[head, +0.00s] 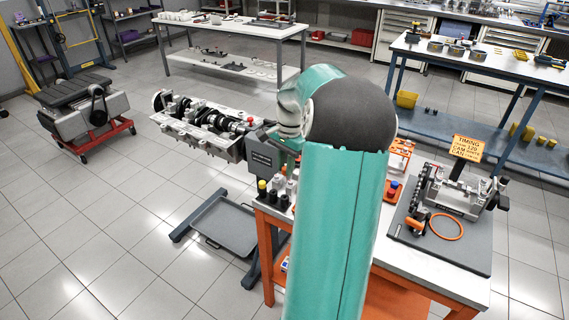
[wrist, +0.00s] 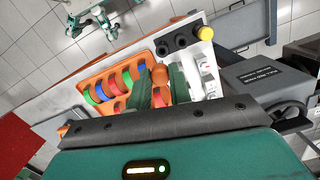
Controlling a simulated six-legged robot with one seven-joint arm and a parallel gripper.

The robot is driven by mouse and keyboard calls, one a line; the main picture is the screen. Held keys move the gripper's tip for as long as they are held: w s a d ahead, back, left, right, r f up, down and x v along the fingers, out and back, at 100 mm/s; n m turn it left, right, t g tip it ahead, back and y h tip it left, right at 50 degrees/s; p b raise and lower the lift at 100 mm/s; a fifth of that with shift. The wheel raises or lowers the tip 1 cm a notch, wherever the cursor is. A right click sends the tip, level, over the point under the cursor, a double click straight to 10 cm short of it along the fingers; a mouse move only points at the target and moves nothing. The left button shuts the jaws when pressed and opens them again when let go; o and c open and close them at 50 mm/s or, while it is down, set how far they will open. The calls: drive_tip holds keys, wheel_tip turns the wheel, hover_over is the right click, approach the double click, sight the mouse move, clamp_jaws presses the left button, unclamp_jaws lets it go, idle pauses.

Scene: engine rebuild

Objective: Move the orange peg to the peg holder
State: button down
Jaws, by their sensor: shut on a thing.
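My gripper (wrist: 160,72) shows in the wrist view, its two green fingers pointing away from the camera. It is shut on the orange peg (wrist: 160,75), whose rounded end shows between the fingers. In the head view the yellow-topped piece (head: 262,185) stands at the bench's left edge. My arm hides the gripper and orange peg there.
An orange rack (wrist: 112,87) with blue, red and green rings lies left of and under my fingers. White pieces (wrist: 208,78) stand to the right. A dark grey box (wrist: 262,85) is farther right. The engine assembly (head: 455,195) sits on the bench's right side.

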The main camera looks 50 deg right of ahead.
drive_tip(key=shift+w+f, duration=0.1)
drive_tip(key=shift+f, duration=2.65)
drive_tip(key=shift+f, duration=2.15)
drive_tip(key=c, duration=1.5)
unclamp_jaws()
drive_tip(key=shift+r, duration=0.4)
drive_tip(key=shift+r, duration=0.35)
drive_tip(key=shift+r, duration=0.75)
drive_tip(key=o, duration=0.5)
